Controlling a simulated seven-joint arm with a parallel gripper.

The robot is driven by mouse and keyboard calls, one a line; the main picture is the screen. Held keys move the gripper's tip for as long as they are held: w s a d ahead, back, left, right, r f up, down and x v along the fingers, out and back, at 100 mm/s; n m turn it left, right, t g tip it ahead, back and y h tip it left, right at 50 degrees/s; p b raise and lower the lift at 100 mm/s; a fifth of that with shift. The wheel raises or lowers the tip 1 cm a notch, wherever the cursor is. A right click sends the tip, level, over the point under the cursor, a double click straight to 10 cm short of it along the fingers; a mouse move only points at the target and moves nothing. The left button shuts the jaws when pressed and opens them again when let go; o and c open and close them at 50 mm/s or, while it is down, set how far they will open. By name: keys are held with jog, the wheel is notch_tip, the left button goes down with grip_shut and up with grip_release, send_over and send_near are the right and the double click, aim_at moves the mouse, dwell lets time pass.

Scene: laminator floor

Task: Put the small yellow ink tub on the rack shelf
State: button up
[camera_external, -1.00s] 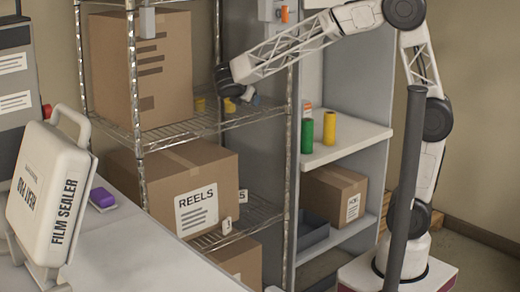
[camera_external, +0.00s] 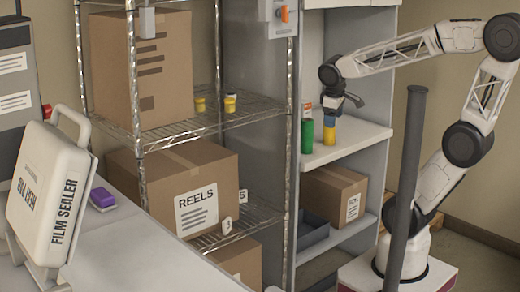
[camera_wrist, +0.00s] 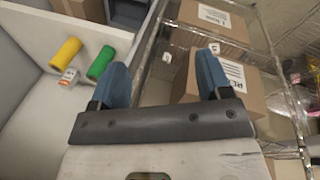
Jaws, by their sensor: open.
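Two small yellow tubs stand upright on the wire rack shelf (camera_external: 180,131) in the external view. The left tub (camera_external: 200,105) is near the tall box, and the right tub (camera_external: 230,103) is a little apart from it. My gripper (camera_external: 335,102) is well to their right, over the cabinet shelf. Its blue fingers are apart with nothing held between them in the wrist view (camera_wrist: 162,78). A taller yellow cylinder (camera_external: 329,131) stands below my gripper in the external view. In the wrist view this cylinder (camera_wrist: 66,53) lies left of the fingers, outside them.
A green cylinder (camera_external: 307,137) and a small white-and-orange item (camera_external: 307,106) stand on the cabinet shelf (camera_external: 350,143). A rack post stands between the two shelves. A tall box (camera_external: 165,70) fills the rack shelf's left. A dark pole (camera_external: 405,190) stands before my arm.

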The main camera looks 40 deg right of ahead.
jog(key=s+f+m+t+y, duration=0.1)
jog(key=s+f+m+y, duration=0.1)
jog(key=s+m, duration=0.2)
jog(key=shift+s+d+m, duration=0.3)
jog(key=shift+s+d, duration=0.1)
jog(key=shift+s, duration=0.7)
jog(key=shift+f, duration=0.1)
dwell(0.3)
